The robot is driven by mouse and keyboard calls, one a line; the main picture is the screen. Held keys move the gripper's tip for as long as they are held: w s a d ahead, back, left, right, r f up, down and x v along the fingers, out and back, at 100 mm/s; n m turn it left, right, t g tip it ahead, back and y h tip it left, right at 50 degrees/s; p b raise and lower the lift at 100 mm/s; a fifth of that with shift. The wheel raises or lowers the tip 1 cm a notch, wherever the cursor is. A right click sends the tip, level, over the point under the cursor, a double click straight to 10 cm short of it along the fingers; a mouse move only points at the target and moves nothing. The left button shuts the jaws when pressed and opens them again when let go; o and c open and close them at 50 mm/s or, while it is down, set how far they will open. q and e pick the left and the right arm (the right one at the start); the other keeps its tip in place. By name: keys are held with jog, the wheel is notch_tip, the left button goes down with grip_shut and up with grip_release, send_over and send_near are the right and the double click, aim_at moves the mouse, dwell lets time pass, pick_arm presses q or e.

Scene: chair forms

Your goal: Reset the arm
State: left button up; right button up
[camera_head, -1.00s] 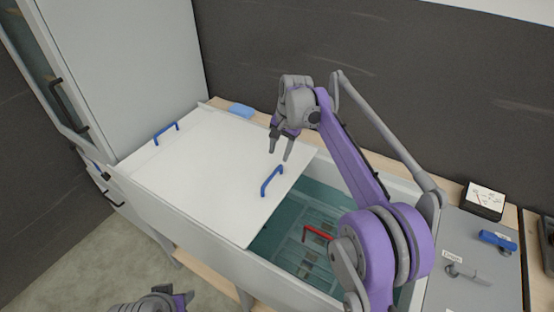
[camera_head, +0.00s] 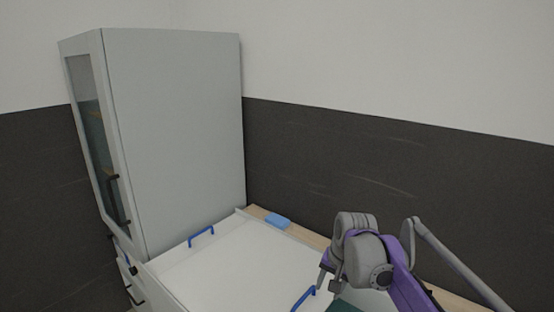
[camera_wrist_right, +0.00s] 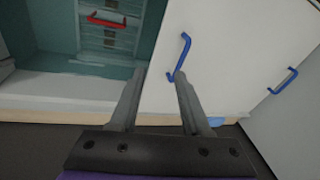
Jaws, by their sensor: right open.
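My right arm comes in from the lower right of the head view. Its gripper (camera_head: 322,276) is over the white panel (camera_head: 225,270), close to the panel's near blue handle (camera_head: 303,299). The right wrist view shows the gripper (camera_wrist_right: 155,75) with its two fingers apart and nothing held between them. Behind the fingers are the panel (camera_wrist_right: 230,45) and its blue handle (camera_wrist_right: 183,55); I cannot tell how far off they are. My left gripper is out of view.
A tall grey cabinet (camera_head: 180,130) stands at the left. A light blue block (camera_head: 278,221) lies on the wooden ledge by the dark wall. The wrist view shows an open teal basin (camera_wrist_right: 60,58) with a red handle (camera_wrist_right: 107,21) in it.

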jog(key=s+d+f+n+t, duration=0.1)
jog(key=s+f+n, duration=0.1)
jog(key=s, duration=0.6)
jog(key=s+d+f+n+t, duration=0.1)
jog(key=s+f+n, duration=0.1)
jog(key=s+f, duration=0.3)
jog(key=s+d+f+n+t+h, duration=0.1)
jog(key=s+f, duration=0.3)
jog(key=s, duration=0.9)
jog(key=shift+s+d+f+n, duration=0.25)
jog(key=shift+d+n, duration=0.15)
jog(key=shift+d, duration=0.2)
